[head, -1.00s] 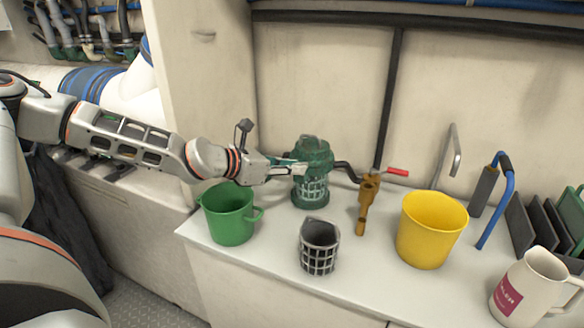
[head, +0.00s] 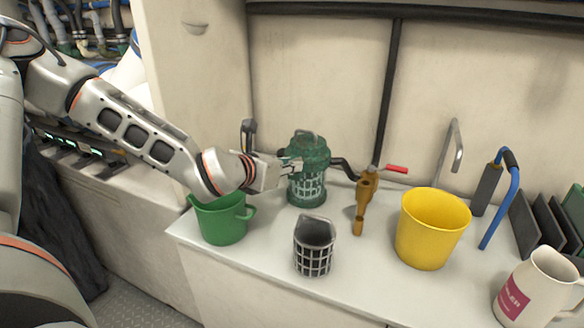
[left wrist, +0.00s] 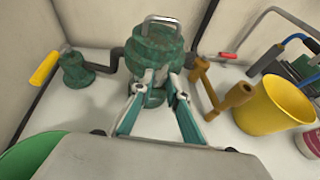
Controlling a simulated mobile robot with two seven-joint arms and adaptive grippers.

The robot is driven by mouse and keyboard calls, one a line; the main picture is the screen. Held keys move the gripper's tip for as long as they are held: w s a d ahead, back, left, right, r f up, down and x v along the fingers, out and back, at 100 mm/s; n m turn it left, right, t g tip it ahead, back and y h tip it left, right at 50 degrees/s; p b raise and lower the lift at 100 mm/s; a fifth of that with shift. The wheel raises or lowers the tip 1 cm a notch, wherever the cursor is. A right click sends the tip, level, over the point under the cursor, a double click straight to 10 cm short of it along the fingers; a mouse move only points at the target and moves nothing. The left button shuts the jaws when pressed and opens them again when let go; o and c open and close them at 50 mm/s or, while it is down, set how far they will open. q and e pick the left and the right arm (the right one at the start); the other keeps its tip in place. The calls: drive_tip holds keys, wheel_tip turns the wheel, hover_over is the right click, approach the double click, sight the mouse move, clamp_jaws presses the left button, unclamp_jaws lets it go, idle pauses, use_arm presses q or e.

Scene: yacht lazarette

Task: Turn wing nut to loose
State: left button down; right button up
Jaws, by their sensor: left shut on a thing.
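A green sea strainer (head: 309,153) with a mottled lid and a clear, caged lower body stands on the white counter by the wall. It also shows in the left wrist view (left wrist: 155,45), with a pale metal handle on top. My left gripper (head: 291,167) reaches it from the left, at its upper side. In the left wrist view the two fingers (left wrist: 160,80) close in on a small part at the strainer's front. The wing nut is mostly hidden between the fingertips. My right gripper is not in view.
A green jug (head: 222,220) stands below my left wrist. A dark basket (head: 314,248) stands in front of the strainer. A brass valve (head: 363,200) with a red handle, a yellow bucket (head: 431,230) and a white mug (head: 535,285) stand to the right.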

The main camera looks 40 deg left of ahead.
use_arm(q)
drive_tip(key=n+g+y+b, duration=0.1)
drive_tip(key=n+y, duration=0.1)
drive_tip(key=n+g+y+b, duration=0.1)
drive_tip(key=n+y+b, duration=0.1)
drive_tip(key=y, duration=0.1)
drive_tip(key=d+n+g+y+b, duration=0.1)
drive_tip(key=n+y, duration=0.1)
drive_tip(key=n, duration=0.1)
drive_tip(key=shift+w, duration=0.2)
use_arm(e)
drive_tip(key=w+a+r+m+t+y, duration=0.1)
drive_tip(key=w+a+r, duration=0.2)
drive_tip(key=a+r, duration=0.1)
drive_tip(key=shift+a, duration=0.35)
use_arm(q)
drive_tip(key=c, duration=2.1)
unclamp_jaws()
drive_tip(key=shift+o, duration=1)
drive_tip(key=shift+s, duration=0.1)
drive_tip(key=v, duration=1.2)
drive_tip(key=shift+d, duration=0.2)
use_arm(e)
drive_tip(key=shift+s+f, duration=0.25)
